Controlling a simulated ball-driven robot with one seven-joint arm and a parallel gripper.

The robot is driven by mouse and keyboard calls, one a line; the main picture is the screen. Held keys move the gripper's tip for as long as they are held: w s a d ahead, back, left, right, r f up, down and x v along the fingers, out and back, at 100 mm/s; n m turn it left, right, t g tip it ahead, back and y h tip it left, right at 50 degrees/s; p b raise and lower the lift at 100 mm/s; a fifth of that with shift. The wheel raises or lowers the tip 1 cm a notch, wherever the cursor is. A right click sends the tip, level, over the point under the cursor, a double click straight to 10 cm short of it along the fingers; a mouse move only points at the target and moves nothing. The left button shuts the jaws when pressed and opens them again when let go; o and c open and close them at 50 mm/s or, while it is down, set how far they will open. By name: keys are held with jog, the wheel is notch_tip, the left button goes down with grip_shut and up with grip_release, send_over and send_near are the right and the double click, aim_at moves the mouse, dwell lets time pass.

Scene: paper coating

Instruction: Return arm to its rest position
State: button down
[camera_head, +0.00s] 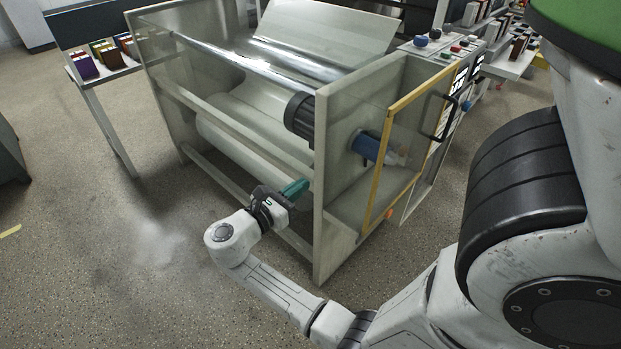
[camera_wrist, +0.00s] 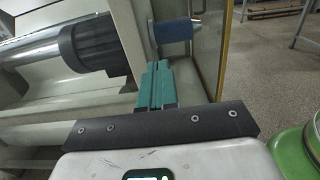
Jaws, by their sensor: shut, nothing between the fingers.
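My gripper (camera_head: 296,188) has teal fingers, shut together with nothing between them. In the head view it is at the end of my white arm, in front of the coating machine's near side panel (camera_head: 332,180). In the wrist view the shut fingers (camera_wrist: 157,88) point towards a blue cylinder (camera_wrist: 174,31) on the machine, with the tips appearing just below it. My arm is stretched forward and low, with its wrist bent over the floor.
The coating machine carries a large paper roll (camera_head: 235,146), a black motor (camera_head: 300,115) and a yellow-framed clear door (camera_head: 408,140). A table (camera_head: 100,72) with coloured boxes stands at the left. Open speckled floor (camera_head: 110,260) lies left of my arm.

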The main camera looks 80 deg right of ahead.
jog(key=v, duration=0.3)
jog(key=shift+w+a, duration=0.15)
jog(key=shift+a, duration=0.05)
jog(key=s+a+f+m+t+y+p, duration=0.3)
jog(key=s+a+f+m+t+y, duration=0.2)
jog(key=a+f+m+t+y, duration=0.15)
jog(key=s+a+f+m+t+y+p, duration=0.1)
jog(key=a+m+y, duration=0.4)
jog(key=a, duration=1.1)
jog(key=t+y+p, duration=0.1)
jog(key=t+y, duration=0.1)
jog(key=y, duration=0.1)
jog(key=shift+s+m+t+y, duration=0.3)
jog(key=shift+m+t+y, duration=0.05)
jog(key=shift+d+f, duration=0.1)
jog(key=shift+f, duration=0.1)
